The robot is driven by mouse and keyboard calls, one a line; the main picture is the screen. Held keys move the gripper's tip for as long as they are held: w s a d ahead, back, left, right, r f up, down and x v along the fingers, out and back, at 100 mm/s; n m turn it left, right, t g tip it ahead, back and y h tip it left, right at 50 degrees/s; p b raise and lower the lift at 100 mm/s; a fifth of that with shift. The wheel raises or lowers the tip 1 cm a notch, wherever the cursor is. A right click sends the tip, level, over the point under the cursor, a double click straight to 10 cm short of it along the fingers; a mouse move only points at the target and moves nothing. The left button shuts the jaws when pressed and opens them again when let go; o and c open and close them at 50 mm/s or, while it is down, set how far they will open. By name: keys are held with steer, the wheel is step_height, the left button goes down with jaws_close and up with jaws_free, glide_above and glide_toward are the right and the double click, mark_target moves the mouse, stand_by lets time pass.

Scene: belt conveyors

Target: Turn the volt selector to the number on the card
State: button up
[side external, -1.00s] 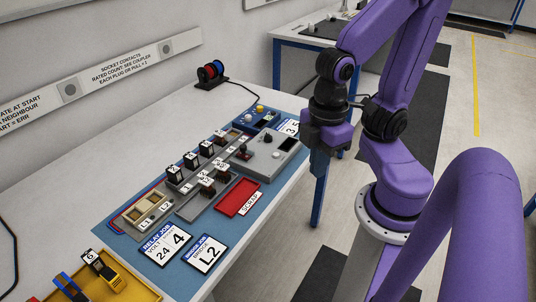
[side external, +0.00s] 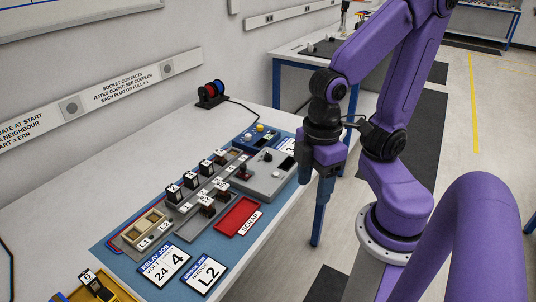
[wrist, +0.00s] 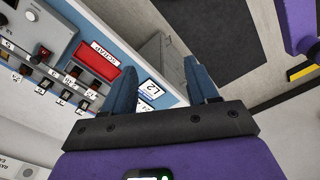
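The relay job card (side external: 164,266) lies on the blue mat at the front of the bench; it reads VOLT 24 beside a large 4. A grey box (side external: 262,185) with a black knob (side external: 268,157) and a dark screen stands toward the back right of the mat. The knob looks like the volt selector, but its setting is too small to read. My gripper (wrist: 162,82) is open and empty in the wrist view. In the side view my gripper (side external: 305,178) hangs to the right of the grey box, beside the bench edge and apart from the knob.
A red scrap tray (side external: 237,214) and a bridge job card (side external: 205,275) reading L2 lie near the edge. Rows of labelled black relays (side external: 190,181) stand left of the box. A blue panel (side external: 246,139) is behind it. A yellow tray (side external: 112,290) sits front left.

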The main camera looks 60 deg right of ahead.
steer(key=w+m, duration=0.9)
steer(key=w, duration=0.3)
steer(key=m, duration=2.1)
glide_above(268, 153)
step_height(268, 153, down, 4)
step_height(268, 153, down, 17)
steer(key=shift+r, duration=0.2)
steer(key=c, duration=1)
